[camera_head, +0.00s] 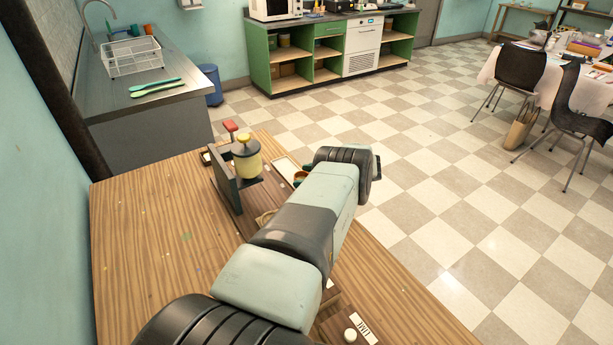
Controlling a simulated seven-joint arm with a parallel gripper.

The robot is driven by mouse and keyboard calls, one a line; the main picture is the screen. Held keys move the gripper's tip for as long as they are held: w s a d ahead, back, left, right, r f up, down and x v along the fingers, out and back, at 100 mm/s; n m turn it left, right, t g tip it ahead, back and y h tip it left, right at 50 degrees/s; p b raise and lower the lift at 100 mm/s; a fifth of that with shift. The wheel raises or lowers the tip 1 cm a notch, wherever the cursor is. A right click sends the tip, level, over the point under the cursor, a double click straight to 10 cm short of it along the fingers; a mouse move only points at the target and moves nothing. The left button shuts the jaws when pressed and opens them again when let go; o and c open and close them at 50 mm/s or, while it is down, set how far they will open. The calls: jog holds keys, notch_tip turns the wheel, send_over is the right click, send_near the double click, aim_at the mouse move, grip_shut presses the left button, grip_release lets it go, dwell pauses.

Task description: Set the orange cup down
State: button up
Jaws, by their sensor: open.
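A small orange-brown rounded thing (300,176), which may be the orange cup, shows just left of the far end of my arm, over the wooden table (150,225). My arm covers part of it, and I cannot tell whether it touches the table. My gripper's fingers are hidden behind my arm's far end, so I cannot see whether they touch anything. An orange cup-like thing (149,29) also stands far off on the sink counter, beside a green one (134,31).
A dark upright stand (226,183) with a yellow-capped jar (246,160) is left of my arm. A red-topped thing (230,127) is behind it. A white knob (350,335) and a label card (363,328) lie at the near edge. The table's left part is clear.

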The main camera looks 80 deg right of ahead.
jog(key=shift+r, duration=0.2)
jog(key=v, duration=1.2)
